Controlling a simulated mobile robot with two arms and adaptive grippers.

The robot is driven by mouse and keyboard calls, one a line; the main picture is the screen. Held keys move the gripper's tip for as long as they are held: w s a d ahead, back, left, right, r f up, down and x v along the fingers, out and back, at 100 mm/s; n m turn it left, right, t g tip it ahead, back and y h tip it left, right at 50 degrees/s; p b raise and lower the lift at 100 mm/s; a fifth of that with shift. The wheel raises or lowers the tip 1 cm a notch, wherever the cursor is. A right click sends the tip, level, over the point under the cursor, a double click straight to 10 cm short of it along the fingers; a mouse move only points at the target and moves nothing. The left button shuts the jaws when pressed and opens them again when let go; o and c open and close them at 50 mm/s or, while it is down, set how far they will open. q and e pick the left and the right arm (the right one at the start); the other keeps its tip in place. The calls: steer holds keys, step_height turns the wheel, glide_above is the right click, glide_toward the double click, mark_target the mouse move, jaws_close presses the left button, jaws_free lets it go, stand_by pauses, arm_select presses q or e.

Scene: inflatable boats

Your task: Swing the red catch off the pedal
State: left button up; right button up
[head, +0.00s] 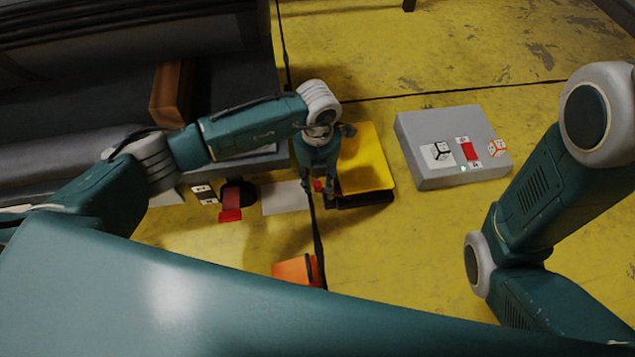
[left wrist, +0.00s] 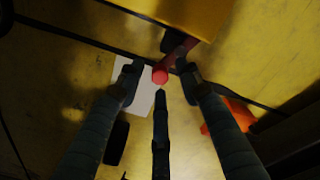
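The yellow pedal (head: 368,158) stands on the floor right of my left gripper in the head view; its edge also shows at the top of the left wrist view (left wrist: 200,14). The red catch (left wrist: 180,60) sticks out from under the pedal's edge, its round end toward my camera; only a bit of red (head: 318,186) shows in the head view. My left gripper (head: 318,196) points down beside the pedal. In the left wrist view its fingers (left wrist: 160,78) are apart, with the catch's end between their tips; I cannot tell whether they touch it. My right gripper is out of view.
A grey box (head: 415,135) with dice-like cubes and a red patch lies right of the pedal. A red piece (head: 231,205), a white sheet (head: 284,198) and an orange object (head: 293,270) lie left and in front. A brown block (head: 168,95) stands behind my left arm.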

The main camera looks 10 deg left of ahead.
arm_select(q)
jaws_close()
steer(key=shift+w, duration=0.1)
stand_by(0.3)
steer(key=shift+w+r+m+p, duration=0.1)
steer(key=shift+w+m+p, duration=0.1)
steer(key=shift+m+p, duration=0.35)
steer(key=shift+w+d+m+p, duration=0.15)
steer(key=shift+w+d+m, duration=0.2)
steer(key=shift+m, duration=1.3)
steer(key=shift+w+d+m+p, duration=0.25)
steer(key=shift+w+m, duration=0.25)
steer(key=shift+m, duration=1.15)
steer(key=shift+w+d+m+p, duration=0.1)
steer(key=shift+w+d+m, duration=0.25)
steer(key=shift+m, duration=1.3)
